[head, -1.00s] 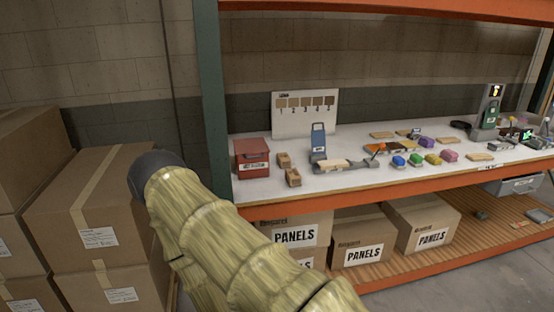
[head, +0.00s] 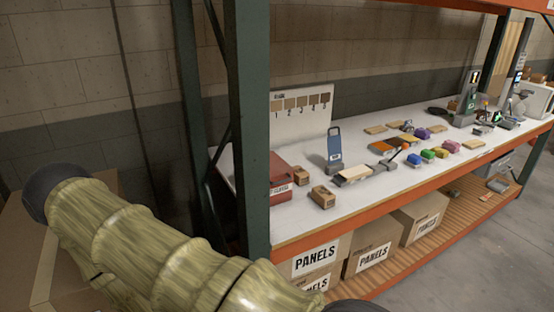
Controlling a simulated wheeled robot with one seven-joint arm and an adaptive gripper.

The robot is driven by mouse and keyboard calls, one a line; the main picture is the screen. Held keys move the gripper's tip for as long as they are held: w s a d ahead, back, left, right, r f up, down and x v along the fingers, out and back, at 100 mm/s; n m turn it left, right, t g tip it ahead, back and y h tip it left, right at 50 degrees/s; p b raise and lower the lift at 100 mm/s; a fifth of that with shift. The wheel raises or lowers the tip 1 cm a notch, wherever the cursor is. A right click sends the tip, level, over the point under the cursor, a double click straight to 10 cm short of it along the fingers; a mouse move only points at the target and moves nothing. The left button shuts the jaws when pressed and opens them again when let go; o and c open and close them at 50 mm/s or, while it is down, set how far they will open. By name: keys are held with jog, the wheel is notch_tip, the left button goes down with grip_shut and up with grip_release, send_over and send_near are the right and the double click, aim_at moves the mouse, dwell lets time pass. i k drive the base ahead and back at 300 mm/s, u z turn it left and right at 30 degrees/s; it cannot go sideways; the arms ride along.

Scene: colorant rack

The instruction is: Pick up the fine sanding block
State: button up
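Two small brown blocks, one (head: 301,176) beside the red box and one (head: 322,196) nearer the front edge, sit on the white shelf top (head: 300,222). They may be sanding blocks, but their labels are too small to read, so I cannot tell which, if either, is the fine one. My arm, in a tan ribbed sleeve, crosses the lower left of the head view. My gripper is not in view.
A dark green upright (head: 248,120) stands between my arm and the shelf top. A red box (head: 284,172), a blue-grey stand (head: 334,148) and several coloured blocks share the top. Panel cartons (head: 316,260) sit below. Floor at the lower right is clear.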

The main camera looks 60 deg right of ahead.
aim_at(301, 178)
jog(key=z, duration=1.1)
